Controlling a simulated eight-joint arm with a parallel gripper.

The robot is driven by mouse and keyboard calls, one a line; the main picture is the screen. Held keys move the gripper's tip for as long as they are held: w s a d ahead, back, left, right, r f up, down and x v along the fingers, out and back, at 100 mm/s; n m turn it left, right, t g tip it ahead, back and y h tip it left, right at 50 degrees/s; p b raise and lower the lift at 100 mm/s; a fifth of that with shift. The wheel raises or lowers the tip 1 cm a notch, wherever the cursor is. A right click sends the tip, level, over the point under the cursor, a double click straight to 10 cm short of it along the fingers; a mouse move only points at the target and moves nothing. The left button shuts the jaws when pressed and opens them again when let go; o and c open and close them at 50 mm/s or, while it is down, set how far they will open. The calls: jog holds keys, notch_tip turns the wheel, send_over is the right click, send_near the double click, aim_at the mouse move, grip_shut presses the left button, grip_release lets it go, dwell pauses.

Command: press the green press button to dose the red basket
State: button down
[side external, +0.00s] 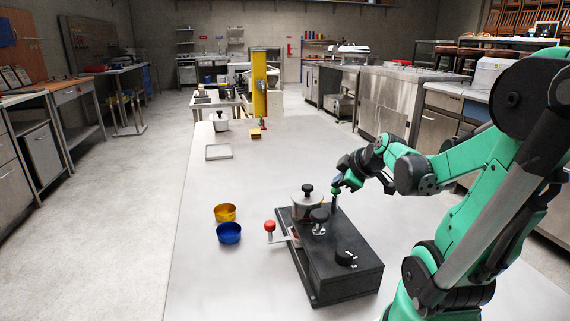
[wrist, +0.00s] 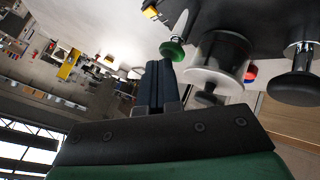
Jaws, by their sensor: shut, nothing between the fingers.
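The green press button (side external: 335,192) stands upright on a post at the far edge of the black machine (side external: 345,268). It also shows in the wrist view as a green cap (wrist: 172,50) on a steel stem. My gripper (side external: 338,182) is shut and empty, with its fingertips close over the button in the side view. In the wrist view the shut fingertips (wrist: 158,64) appear beside the cap; I cannot tell whether they touch it. I cannot make out a red basket clearly; a small red patch shows beside the pot in the wrist view.
The machine also carries a lidded steel pot (side external: 306,207), a black plunger knob (side external: 319,216), a black dial (side external: 346,257) and a red-knobbed lever (side external: 270,226). A yellow bowl (side external: 225,212) and blue bowl (side external: 229,233) stand left of it. The table's left side is largely clear.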

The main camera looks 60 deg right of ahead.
aim_at(339, 191)
jog(key=shift+r, duration=1.05)
jog(key=shift+r, duration=2.5)
jog(key=w+a+f+m+y, duration=0.1)
jog(key=w+a+f+y, duration=0.1)
jog(key=a, duration=0.9)
jog(key=w+a+f+m+y, duration=0.1)
jog(key=w+a+f+y, duration=0.2)
jog(key=a, duration=0.9)
jog(key=shift+a+f+g, duration=0.2)
jog(key=shift+f+g, duration=0.2)
jog(key=shift+f, duration=0.15)
